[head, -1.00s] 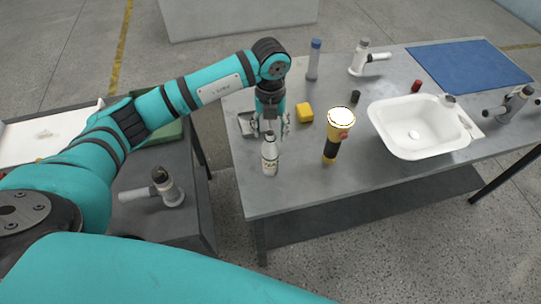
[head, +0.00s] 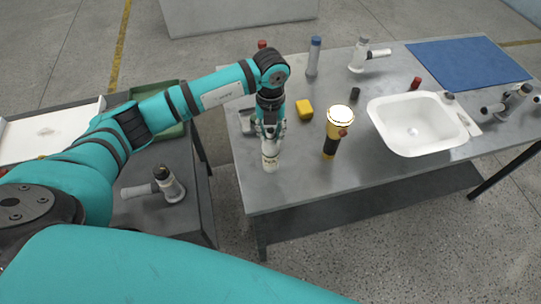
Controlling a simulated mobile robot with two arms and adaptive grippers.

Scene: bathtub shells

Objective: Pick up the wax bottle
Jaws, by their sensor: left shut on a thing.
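The wax bottle (head: 270,161) is a white bottle standing upright near the front left of the grey table. My left gripper (head: 270,134) reaches down over it from above and is shut on its upper part. The fingers hide the bottle's neck and cap. The bottle's base appears to be on the table top. My right gripper is not in view.
A yellow and black flashlight (head: 333,135) stands right of the bottle. A yellow block (head: 305,109) lies behind. A side table (head: 195,215) stands at left.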

